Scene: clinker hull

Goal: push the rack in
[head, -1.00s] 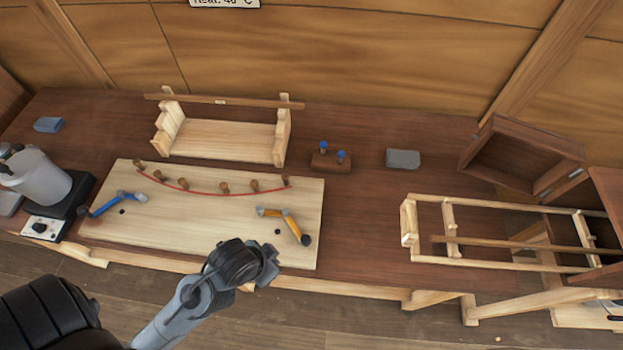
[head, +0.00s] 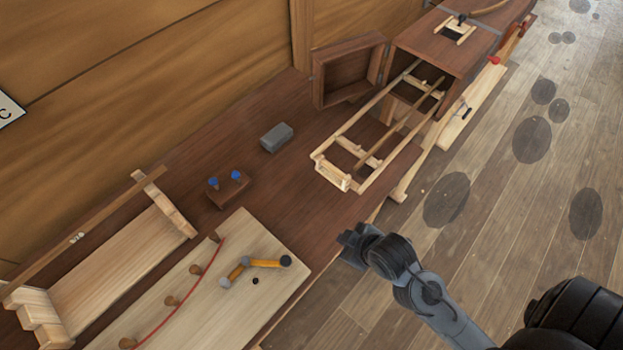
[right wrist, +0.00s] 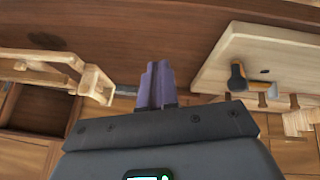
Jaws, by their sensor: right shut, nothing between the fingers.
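The rack (head: 333,174) is a long pale wooden frame with cross pieces and a darker strip lying along it. It sticks far out of the open end of a dark wooden box (head: 437,50), over the bench. Its far end is hidden inside the box. My right gripper (head: 352,243) is by the bench's front edge, apart from the rack's near end. In the right wrist view its purple fingers (right wrist: 158,86) are shut and empty, with the rack (right wrist: 97,84) to their left. My left gripper is out of view.
The box's door (head: 347,72) stands open on the wall side. A grey block (head: 276,137), a holder with blue-topped pegs (head: 229,190) and a pale board (head: 235,300) with an orange-handled clamp (head: 263,263) lie on the bench. Bare bench separates board and rack.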

